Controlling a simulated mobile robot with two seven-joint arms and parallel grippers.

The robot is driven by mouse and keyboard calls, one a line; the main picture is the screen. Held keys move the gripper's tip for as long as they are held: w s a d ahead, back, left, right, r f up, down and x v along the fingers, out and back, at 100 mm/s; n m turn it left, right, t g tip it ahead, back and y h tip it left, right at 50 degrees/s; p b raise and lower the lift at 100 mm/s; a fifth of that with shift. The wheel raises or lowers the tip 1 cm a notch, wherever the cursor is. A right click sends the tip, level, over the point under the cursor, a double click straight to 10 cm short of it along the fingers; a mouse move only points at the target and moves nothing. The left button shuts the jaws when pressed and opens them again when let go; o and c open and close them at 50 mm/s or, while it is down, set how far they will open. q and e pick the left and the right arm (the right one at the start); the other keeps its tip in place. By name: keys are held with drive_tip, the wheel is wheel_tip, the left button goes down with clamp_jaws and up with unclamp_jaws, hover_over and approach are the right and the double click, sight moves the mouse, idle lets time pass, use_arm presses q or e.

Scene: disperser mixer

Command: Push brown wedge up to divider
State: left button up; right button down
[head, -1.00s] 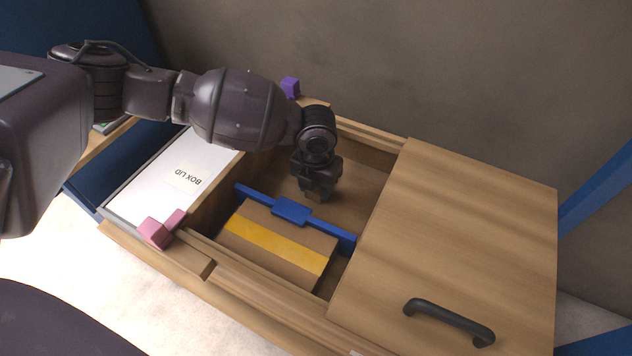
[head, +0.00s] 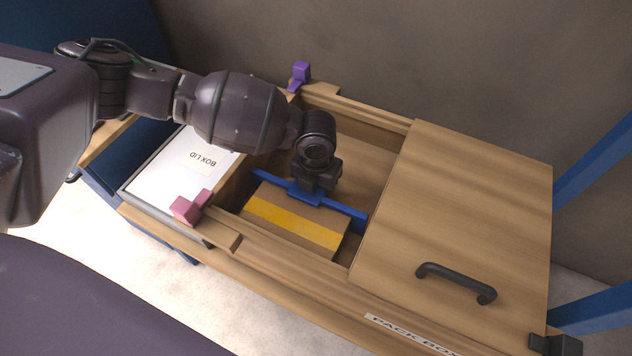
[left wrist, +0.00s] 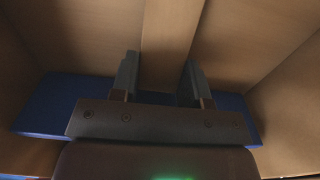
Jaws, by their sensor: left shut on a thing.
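The blue divider (head: 345,207) lies across the open compartment, along the far side of a brown box with a yellow stripe (head: 295,222). My left gripper (head: 309,195) is low in the compartment at the divider's middle and covers part of it. My right gripper is not in view.
A wooden lid with a dark handle (head: 455,284) covers the right of the pack box. A white panel marked BOX LID (head: 180,170) lies at the left. A pink block (head: 190,207) and a purple block (head: 300,74) sit on the rims. Compartment walls are close around the gripper.

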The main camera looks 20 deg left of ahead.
use_arm(q)
drive_tip(key=shift+s+f, duration=0.25)
drive_tip(key=shift+s, duration=0.25)
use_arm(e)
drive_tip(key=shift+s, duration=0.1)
use_arm(q)
drive_tip(key=o, duration=1)
drive_tip(key=shift+s+d+f, duration=0.1)
drive_tip(key=shift+s, duration=0.05)
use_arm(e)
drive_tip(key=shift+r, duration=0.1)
use_arm(q)
drive_tip(key=shift+r, duration=0.5)
drive_tip(key=r, duration=0.1)
drive_tip(key=r+p, duration=0.1)
drive_tip(key=r, duration=0.1)
drive_tip(key=r+p, duration=0.1)
drive_tip(key=r, duration=0.1)
drive_tip(key=shift+w, duration=0.4)
wheel_tip(320, 180, up, 6)
drive_tip(key=shift+w+f+p, duration=0.15)
drive_tip(key=shift+f+p, duration=0.05)
drive_tip(key=shift+p, duration=0.4)
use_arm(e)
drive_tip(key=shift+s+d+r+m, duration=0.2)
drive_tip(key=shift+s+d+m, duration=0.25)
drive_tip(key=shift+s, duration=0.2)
